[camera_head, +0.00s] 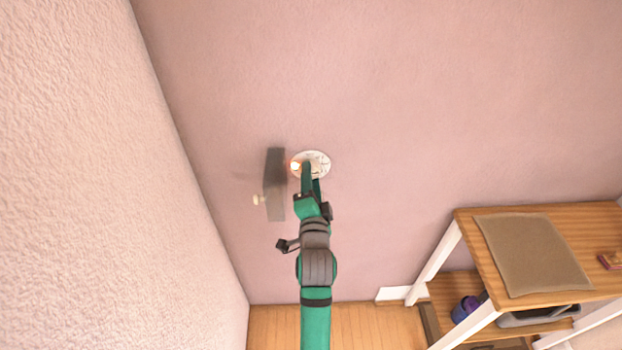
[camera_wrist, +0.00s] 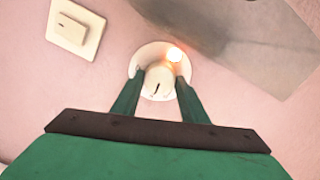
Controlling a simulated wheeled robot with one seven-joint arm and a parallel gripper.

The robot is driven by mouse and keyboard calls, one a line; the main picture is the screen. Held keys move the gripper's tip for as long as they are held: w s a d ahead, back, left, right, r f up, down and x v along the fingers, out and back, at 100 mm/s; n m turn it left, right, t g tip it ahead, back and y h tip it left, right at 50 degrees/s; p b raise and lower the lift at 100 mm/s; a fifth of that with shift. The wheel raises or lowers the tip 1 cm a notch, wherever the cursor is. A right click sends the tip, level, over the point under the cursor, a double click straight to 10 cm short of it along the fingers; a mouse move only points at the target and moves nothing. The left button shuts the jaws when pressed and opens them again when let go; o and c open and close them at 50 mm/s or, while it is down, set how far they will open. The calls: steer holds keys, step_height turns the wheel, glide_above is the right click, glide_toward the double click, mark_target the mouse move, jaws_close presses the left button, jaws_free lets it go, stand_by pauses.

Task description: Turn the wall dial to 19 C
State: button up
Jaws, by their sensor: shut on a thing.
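The wall dial (camera_head: 318,158) is a round white plate on the pink wall, partly hidden by my gripper in the head view. In the wrist view its raised cream knob (camera_wrist: 158,80) has a dark pointer mark slanting near its lower middle. An orange light glows at the plate's upper right there. My gripper (camera_wrist: 158,84) has its two green fingers on either side of the knob, shut on it. It also shows at the dial in the head view (camera_head: 311,168). I cannot read any numbers on the plate.
A grey panel (camera_head: 275,185) stands out from the wall just left of the dial. A cream switch (camera_wrist: 75,28) is on the wall nearby. A wooden shelf unit (camera_head: 465,222) with a brown mat (camera_head: 533,254) stands at the right. A textured wall (camera_head: 90,180) fills the left side.

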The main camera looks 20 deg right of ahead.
steer(key=shift+d, duration=0.1)
steer(key=o, duration=1.1)
steer(key=v, duration=1.1)
steer(key=shift+w, duration=0.1)
steer(key=s+a+f+n+g+y, duration=0.1)
steer(key=s+a+f+n+y, duration=0.1)
steer(key=s+a+f+n, duration=0.45)
steer(key=s+a+f+n+y, duration=0.1)
steer(key=s+a+f+n, duration=0.2)
steer(key=s+f, duration=0.55)
steer(key=s+a+n, duration=0.2)
steer(key=s, duration=0.4)
steer(key=s+a+n+y, duration=0.1)
steer(key=s+a+n, duration=0.1)
steer(key=s, duration=0.4)
steer(key=s+a+n+g+y, duration=0.1)
steer(key=s+a+n, duration=0.1)
steer(key=s, duration=0.5)
steer(key=shift+s+a+n, duration=0.1)
steer(key=shift+a+n, duration=0.25)
steer(key=shift+n, duration=0.4)
